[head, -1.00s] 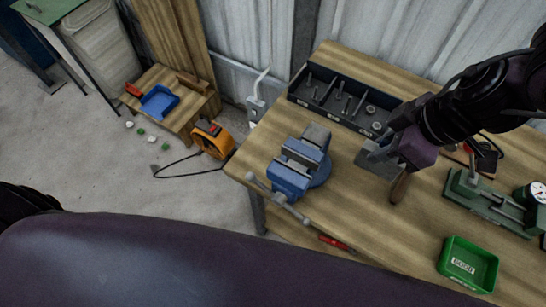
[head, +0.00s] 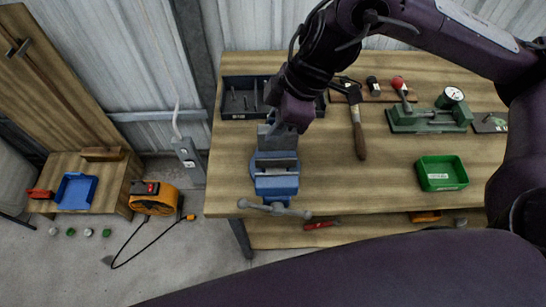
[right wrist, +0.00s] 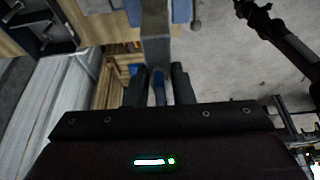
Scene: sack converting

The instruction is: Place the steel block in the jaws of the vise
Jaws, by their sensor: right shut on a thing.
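The blue vise (head: 277,186) stands at the front left of the wooden bench, its handle bar over the front edge. My right gripper (head: 278,127) is over the back end of the vise, pointing down. It is shut on the grey steel block (head: 271,140), which partly hides the vise's rear part. In the right wrist view, the block (right wrist: 155,40) extends out from between the fingers (right wrist: 158,85), with blue vise parts beyond it on both sides. I cannot tell whether the block touches the jaws. My left gripper is not in view.
A dark divided tray (head: 240,100) with bolts lies behind the vise. A hammer (head: 357,125), a green gauge stand (head: 430,120) and a green bin (head: 442,173) are to the right. A red-handled tool (head: 322,225) is below the bench's front edge.

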